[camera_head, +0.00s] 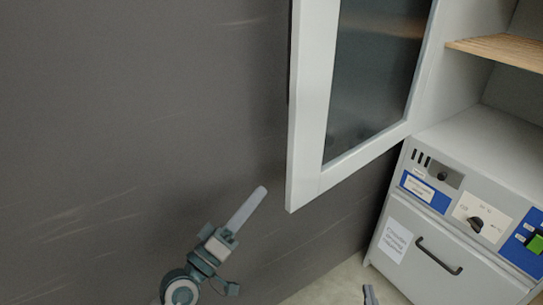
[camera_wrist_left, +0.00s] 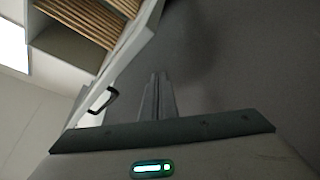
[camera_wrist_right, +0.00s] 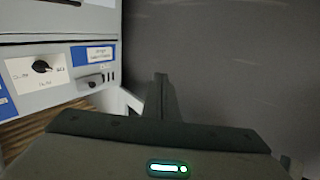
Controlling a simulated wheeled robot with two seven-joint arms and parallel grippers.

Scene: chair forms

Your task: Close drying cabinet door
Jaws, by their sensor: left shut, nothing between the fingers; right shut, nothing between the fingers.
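The drying cabinet door (camera_head: 309,105) has a white frame around a dark glass pane. It stands swung open, its free edge toward the left, in front of a dark grey wall. My left gripper (camera_head: 262,190) is shut and empty, just left of and below the door's lower corner, apart from it in the head view. Its closed fingers show in the left wrist view (camera_wrist_left: 158,80), beside a white panel edge. My right gripper (camera_head: 368,291) shows only as a tip at the bottom of the head view. Its fingers are shut and empty in the right wrist view (camera_wrist_right: 161,80).
The open cabinet has a wooden slatted shelf (camera_head: 500,48). Below it is a control panel (camera_head: 475,215) with knobs and labels, also in the right wrist view (camera_wrist_right: 45,70). A lower front with a dark handle (camera_head: 438,256) sits under that. The grey wall (camera_head: 130,120) fills the left.

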